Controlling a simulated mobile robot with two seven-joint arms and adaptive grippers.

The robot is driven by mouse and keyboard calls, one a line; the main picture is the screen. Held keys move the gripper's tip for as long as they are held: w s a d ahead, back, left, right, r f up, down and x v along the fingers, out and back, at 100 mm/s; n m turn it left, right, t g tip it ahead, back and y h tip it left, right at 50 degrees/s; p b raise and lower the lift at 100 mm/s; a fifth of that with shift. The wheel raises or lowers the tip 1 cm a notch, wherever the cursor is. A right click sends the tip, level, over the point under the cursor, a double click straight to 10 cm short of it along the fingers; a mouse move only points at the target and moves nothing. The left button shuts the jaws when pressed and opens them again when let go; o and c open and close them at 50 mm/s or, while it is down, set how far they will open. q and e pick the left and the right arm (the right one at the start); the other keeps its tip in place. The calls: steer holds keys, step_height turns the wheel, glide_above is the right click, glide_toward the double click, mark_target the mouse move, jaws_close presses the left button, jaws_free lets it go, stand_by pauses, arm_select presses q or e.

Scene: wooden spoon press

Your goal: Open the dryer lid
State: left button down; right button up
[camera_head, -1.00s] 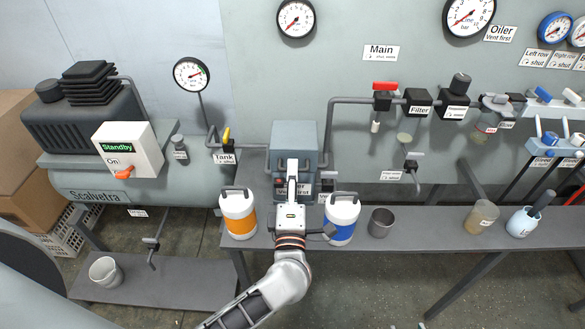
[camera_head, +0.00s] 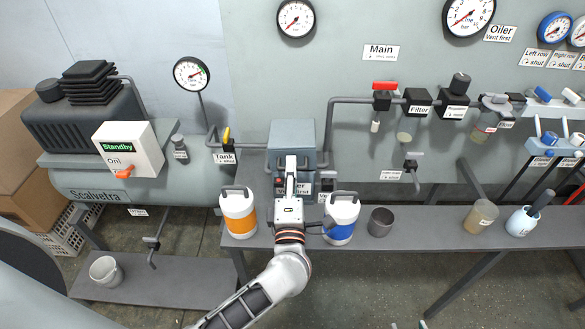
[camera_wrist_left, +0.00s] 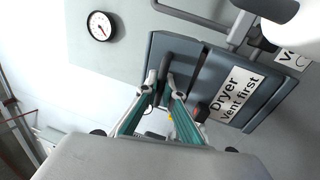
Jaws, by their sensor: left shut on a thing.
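The dryer (camera_head: 292,133) is a grey-blue box behind the bench, labelled "Dryer Vent first" in the left wrist view (camera_wrist_left: 238,92). My left gripper (camera_head: 291,165) is in front of it. In the left wrist view, the fingers (camera_wrist_left: 161,87) are shut on the dryer's dark bar handle (camera_wrist_left: 166,62). The lid looks closed in the head view, though my gripper hides part of the dryer's front.
An orange-banded jug (camera_head: 238,213) and a blue-banded jug (camera_head: 341,218) stand close on either side of my left wrist. A grey metal cup (camera_head: 380,222) is further right on the bench (camera_head: 420,229). A pipe (camera_head: 330,125) runs up beside the dryer.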

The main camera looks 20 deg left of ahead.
mark_target(272, 149)
arm_select(q)
steer(key=n, duration=0.1)
steer(key=a+r+n, duration=0.1)
steer(key=shift+s+r+n+y, duration=0.1)
steer(key=shift+s+n+y, duration=0.1)
steer(key=shift+n+y, duration=0.2)
steer(key=n, duration=0.1)
steer(key=a+r+n+p, duration=0.1)
steer(key=n, duration=0.1)
steer(key=shift+s+a+g, duration=0.2)
steer(key=shift+a+g, duration=0.1)
steer(key=shift+g, duration=0.1)
steer(key=n, duration=0.1)
steer(key=a+n, duration=0.1)
steer(key=n+y, duration=0.1)
steer(key=shift+s+a+r+g, duration=0.25)
steer(key=shift+a+r+g, duration=0.05)
steer(key=shift+a, duration=0.05)
steer(key=s+a+f+n+g+b, duration=0.1)
steer(key=a+n+b, duration=0.2)
steer(key=a+n, duration=0.3)
steer(key=shift+s+a+f+n+g+b, duration=0.2)
steer(key=shift+s+f+n+g+b, duration=0.2)
steer(key=shift+n, duration=2.1)
